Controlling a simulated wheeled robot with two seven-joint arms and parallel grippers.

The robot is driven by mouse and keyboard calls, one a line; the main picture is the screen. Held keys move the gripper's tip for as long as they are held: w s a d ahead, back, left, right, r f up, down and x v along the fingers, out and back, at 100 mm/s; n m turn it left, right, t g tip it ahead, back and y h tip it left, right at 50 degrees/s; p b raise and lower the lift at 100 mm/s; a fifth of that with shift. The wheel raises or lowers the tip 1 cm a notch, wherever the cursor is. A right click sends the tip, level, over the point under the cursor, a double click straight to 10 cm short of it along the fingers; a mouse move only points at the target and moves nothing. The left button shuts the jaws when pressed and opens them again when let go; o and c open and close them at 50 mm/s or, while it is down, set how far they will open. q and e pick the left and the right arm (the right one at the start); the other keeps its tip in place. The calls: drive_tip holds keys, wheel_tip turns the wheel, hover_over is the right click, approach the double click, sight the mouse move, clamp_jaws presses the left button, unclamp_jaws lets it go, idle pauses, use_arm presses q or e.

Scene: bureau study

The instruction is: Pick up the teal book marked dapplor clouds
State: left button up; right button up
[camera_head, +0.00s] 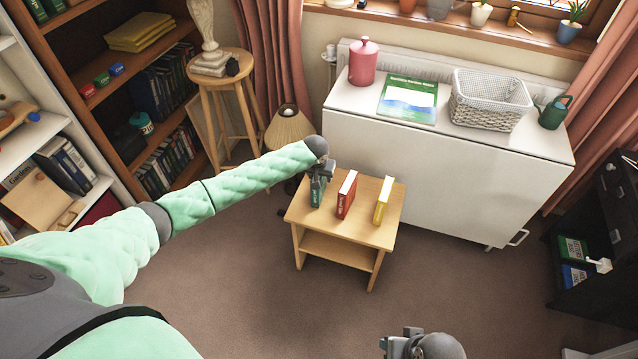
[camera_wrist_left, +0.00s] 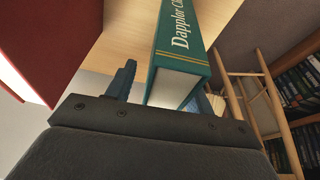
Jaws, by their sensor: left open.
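The teal book (camera_wrist_left: 184,50) marked "Dapplor Cl…" stands upright in the left wrist view, the rest of its title cut off by the frame. In the head view the teal book (camera_head: 316,197) is at the left end of the small wooden table (camera_head: 350,228), partly covered by my left gripper (camera_head: 320,172). My left gripper is open, with one finger on each side of the book's near end in the left wrist view (camera_wrist_left: 165,92). Whether the fingers touch it I cannot tell. My right gripper (camera_head: 402,342) shows at the bottom edge, its fingers unclear.
A red book (camera_head: 346,195) and a yellow book (camera_head: 382,202) stand to the right on the same table. Behind is a white cabinet (camera_head: 450,165) with a basket (camera_head: 488,102) on top. A lamp (camera_head: 288,130) and wooden stool (camera_head: 222,85) stand behind left.

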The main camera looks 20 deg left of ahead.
use_arm(q)
drive_tip(key=shift+f, duration=0.15)
drive_tip(key=shift+c, duration=0.4)
clamp_jaws()
